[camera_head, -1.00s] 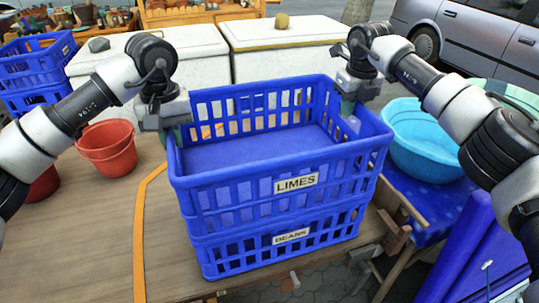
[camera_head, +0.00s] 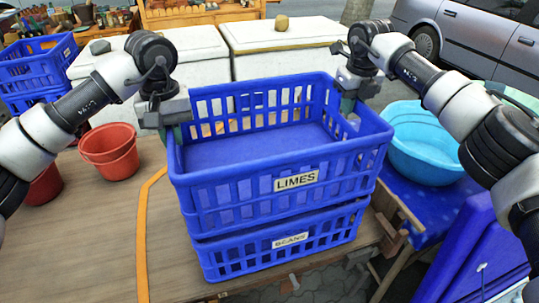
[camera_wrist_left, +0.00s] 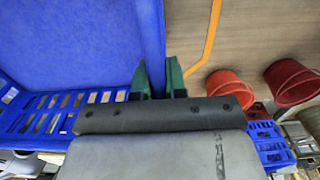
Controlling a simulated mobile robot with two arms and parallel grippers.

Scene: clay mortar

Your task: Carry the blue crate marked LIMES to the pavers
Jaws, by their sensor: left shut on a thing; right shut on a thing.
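The blue crate marked LIMES (camera_head: 325,160) is upright and looks empty, directly above a second blue crate marked BEANS (camera_head: 327,230) on the wooden table. A dark gap shows between them; I cannot tell whether they still touch anywhere. My left gripper (camera_head: 174,133) is shut on its left wall. In the left wrist view, the green fingers (camera_wrist_left: 160,78) sit either side of the crate's rim (camera_wrist_left: 152,35). My right gripper (camera_head: 350,100) is shut on the far right part of its rim; its fingertips are partly hidden. Grey pavers (camera_head: 325,287) show below the table's front edge.
Red buckets (camera_head: 112,150) stand on the wooden table (camera_head: 100,250) at left. A light blue basin (camera_head: 425,145) sits on a blue surface at right. White boxes (camera_head: 285,50) stand behind. More blue crates (camera_head: 35,75) are at far left. An orange strip (camera_head: 143,230) crosses the table.

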